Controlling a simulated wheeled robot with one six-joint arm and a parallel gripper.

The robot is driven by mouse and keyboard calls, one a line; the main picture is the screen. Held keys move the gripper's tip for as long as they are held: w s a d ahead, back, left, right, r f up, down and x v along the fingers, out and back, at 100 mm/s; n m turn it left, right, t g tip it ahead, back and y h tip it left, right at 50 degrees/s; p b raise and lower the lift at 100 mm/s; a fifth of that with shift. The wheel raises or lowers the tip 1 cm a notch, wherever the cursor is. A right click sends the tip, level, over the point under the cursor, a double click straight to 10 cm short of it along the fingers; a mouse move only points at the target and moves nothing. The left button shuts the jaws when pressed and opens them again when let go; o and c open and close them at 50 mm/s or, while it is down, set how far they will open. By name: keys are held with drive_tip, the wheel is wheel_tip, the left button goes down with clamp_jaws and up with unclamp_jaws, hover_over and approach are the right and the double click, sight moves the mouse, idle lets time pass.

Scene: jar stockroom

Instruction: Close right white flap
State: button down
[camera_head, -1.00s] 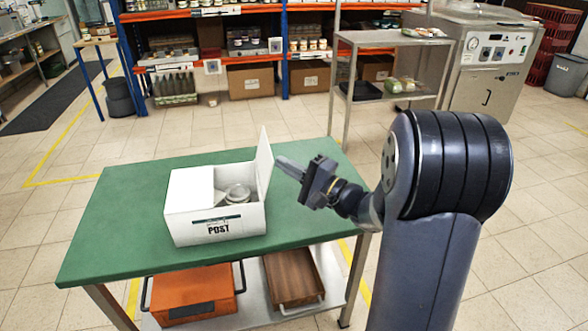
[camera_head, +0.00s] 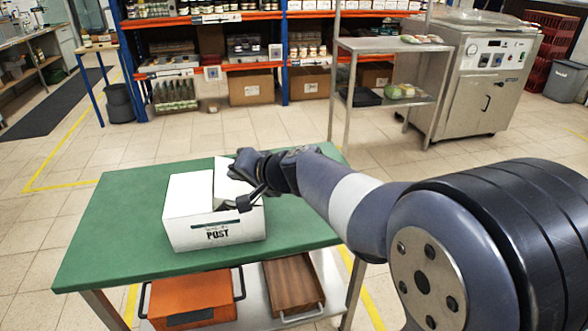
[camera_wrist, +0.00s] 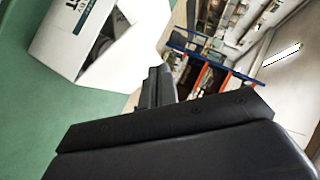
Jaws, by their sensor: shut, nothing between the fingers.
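A white box (camera_head: 190,233) marked POST stands on the green table. Its left flap (camera_head: 190,189) lies over the left part of the opening. The right white flap (camera_head: 227,186) is tilted inward to the left, partly over the opening, with its edge raised. My gripper (camera_head: 244,203) is shut and empty at the right side of the box, against or very near the flap's outer face; exact contact is hard to tell. In the wrist view the shut fingers (camera_wrist: 154,86) are beside the white flap (camera_wrist: 135,52), and the box (camera_wrist: 70,38) is at upper left.
The green table (camera_head: 110,230) is clear around the box. Below it are an orange case (camera_head: 190,295) and a brown wooden case (camera_head: 292,285). A metal rack (camera_head: 345,100) and stocked shelves stand behind, with open tiled floor between.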

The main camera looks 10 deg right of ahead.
drive_tip(key=a+f+n+g+h+p, duration=0.1)
drive_tip(key=a+f+n+h+p, duration=0.2)
drive_tip(key=p, duration=1.5)
drive_tip(key=shift+a+f+h+p, duration=0.4)
drive_tip(key=shift+a+f+h, duration=0.9)
drive_tip(key=shift+a+f, duration=0.45)
drive_tip(key=shift+w, duration=0.1)
